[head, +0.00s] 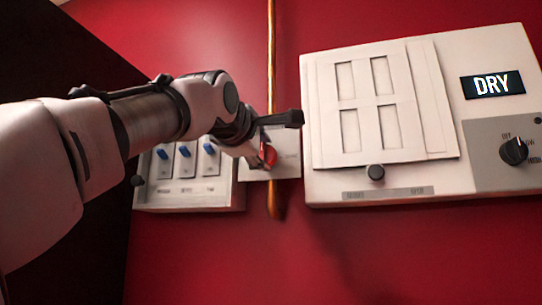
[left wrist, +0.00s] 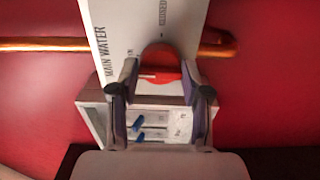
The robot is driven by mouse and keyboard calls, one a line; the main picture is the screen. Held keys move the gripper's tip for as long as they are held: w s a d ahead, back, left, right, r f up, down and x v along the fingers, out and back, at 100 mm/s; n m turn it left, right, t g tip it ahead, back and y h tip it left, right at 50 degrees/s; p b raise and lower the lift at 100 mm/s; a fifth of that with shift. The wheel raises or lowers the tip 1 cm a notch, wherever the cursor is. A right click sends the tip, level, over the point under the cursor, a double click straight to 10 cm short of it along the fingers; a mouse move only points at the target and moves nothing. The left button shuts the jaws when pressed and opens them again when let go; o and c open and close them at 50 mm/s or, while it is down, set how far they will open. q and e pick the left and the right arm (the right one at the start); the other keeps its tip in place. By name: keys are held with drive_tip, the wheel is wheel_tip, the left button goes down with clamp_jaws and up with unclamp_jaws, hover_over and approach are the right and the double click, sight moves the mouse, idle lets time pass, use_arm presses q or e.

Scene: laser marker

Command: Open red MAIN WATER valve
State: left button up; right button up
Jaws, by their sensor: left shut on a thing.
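The red MAIN WATER valve handle (head: 268,155) sits on a white plate (head: 288,165) in front of a vertical copper pipe (head: 271,60) in the head view. My left gripper (head: 258,157) reaches it from the left and is shut on the handle. In the left wrist view the red handle (left wrist: 160,77) lies between the two fingers of my left gripper (left wrist: 160,88). The plate (left wrist: 110,30) there reads MAIN WATER, with CLOSED lettering at its far side. The fingers hide part of the handle, so its exact angle is hard to tell. My right gripper is out of view.
A white panel with blue switches (head: 184,160) is left of the valve, partly behind my arm. A larger white box (head: 330,185) with a panel door, black knob (head: 513,151) and DRY display (head: 492,84) is at right. The red wall below is clear.

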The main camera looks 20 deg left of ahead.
use_arm(q)
drive_tip(key=shift+r, duration=0.15)
drive_tip(key=o, duration=1)
drive_tip(key=shift+o, duration=0.7)
drive_tip(key=shift+w+d, duration=0.1)
drive_tip(key=shift+w, duration=0.15)
drive_tip(key=shift+s, duration=0.15)
